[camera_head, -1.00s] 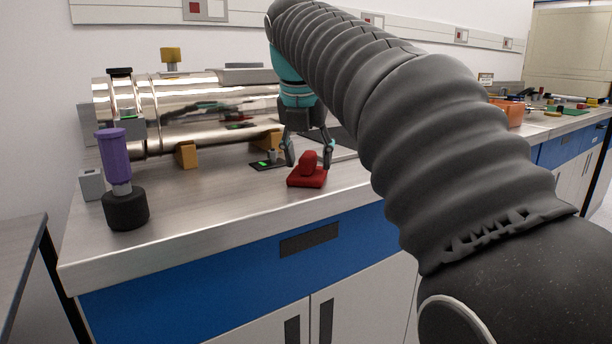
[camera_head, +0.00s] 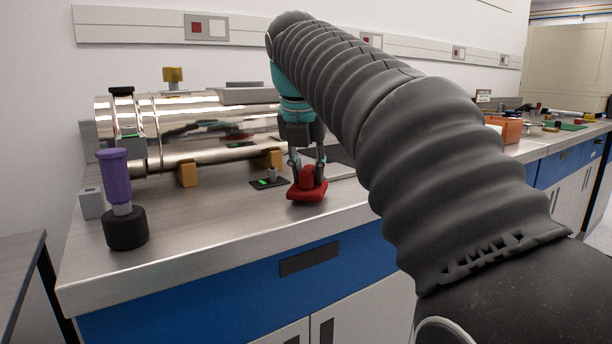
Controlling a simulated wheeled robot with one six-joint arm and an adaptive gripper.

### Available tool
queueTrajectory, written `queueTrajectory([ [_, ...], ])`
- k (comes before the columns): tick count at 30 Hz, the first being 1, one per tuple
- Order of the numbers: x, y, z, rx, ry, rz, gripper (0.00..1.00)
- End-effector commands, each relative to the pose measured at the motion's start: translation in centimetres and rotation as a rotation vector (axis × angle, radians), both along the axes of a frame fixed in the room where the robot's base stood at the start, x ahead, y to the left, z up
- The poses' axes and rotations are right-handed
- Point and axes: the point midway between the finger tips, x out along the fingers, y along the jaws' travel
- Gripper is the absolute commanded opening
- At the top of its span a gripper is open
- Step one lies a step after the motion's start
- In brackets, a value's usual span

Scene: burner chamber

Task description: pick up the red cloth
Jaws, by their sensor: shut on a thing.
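The red cloth (camera_head: 307,190) is a small folded piece with a raised lump on top. It is at the front part of the metal workbench (camera_head: 215,235), right of the purple-handled tool. My gripper (camera_head: 307,172) points down over it, with its two fingers shut on the raised lump from either side. I cannot tell whether the cloth's underside touches the bench.
A shiny metal cylinder (camera_head: 210,127) lies on orange supports behind the cloth. A purple-handled tool (camera_head: 117,180) stands in a black base at the left. A small dark board (camera_head: 268,183) lies just left of the cloth. An orange bin (camera_head: 505,129) stands far right.

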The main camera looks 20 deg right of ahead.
Motion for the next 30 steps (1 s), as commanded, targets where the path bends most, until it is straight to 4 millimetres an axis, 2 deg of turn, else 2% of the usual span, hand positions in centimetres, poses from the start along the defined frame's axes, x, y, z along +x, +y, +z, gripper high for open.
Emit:
queueTrajectory([
  [6, 0.1, 0.0, 3.6, 0.0, -0.002, -0.001, 0.0],
  [16, 3.1, -7.1, 8.0, 0.0, 0.0, -0.008, 0.0],
  [21, 3.9, -9.0, 8.9, 0.0, -0.001, -0.003, 0.0],
  [30, 4.5, -10.5, 10.0, 0.0, 0.0, -0.002, 0.0],
])
